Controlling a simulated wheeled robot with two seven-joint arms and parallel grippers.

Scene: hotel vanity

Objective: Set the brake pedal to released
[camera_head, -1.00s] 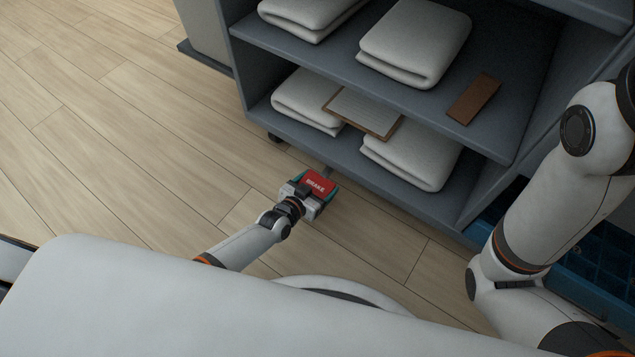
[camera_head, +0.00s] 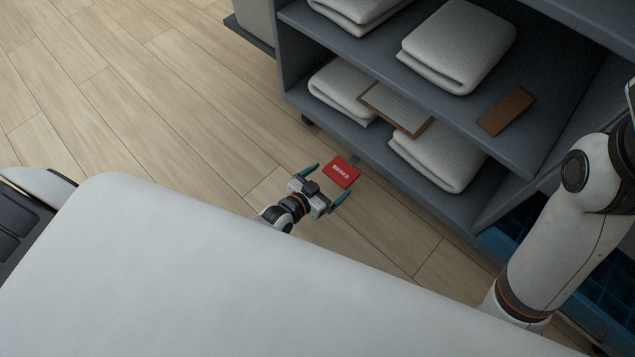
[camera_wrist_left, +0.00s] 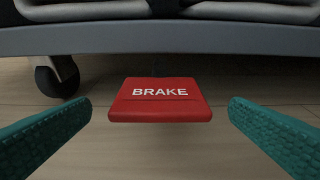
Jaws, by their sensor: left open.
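The red brake pedal (camera_head: 342,173), lettered BRAKE, sticks out low from the front of the grey cart. It also shows in the left wrist view (camera_wrist_left: 160,99), centred between my fingers with a gap on each side. My left gripper (camera_head: 326,184) is open, with its teal fingertips spread wide, just in front of the pedal. In the left wrist view the fingers (camera_wrist_left: 160,130) do not touch the pedal. My right gripper is out of view; only part of my right arm shows.
The grey cart (camera_head: 395,152) holds folded white towels (camera_head: 458,45), a clipboard (camera_head: 396,108) and a brown item (camera_head: 506,110) on its shelves. A caster (camera_wrist_left: 57,76) stands left of the pedal. Wooden floor is clear to the left.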

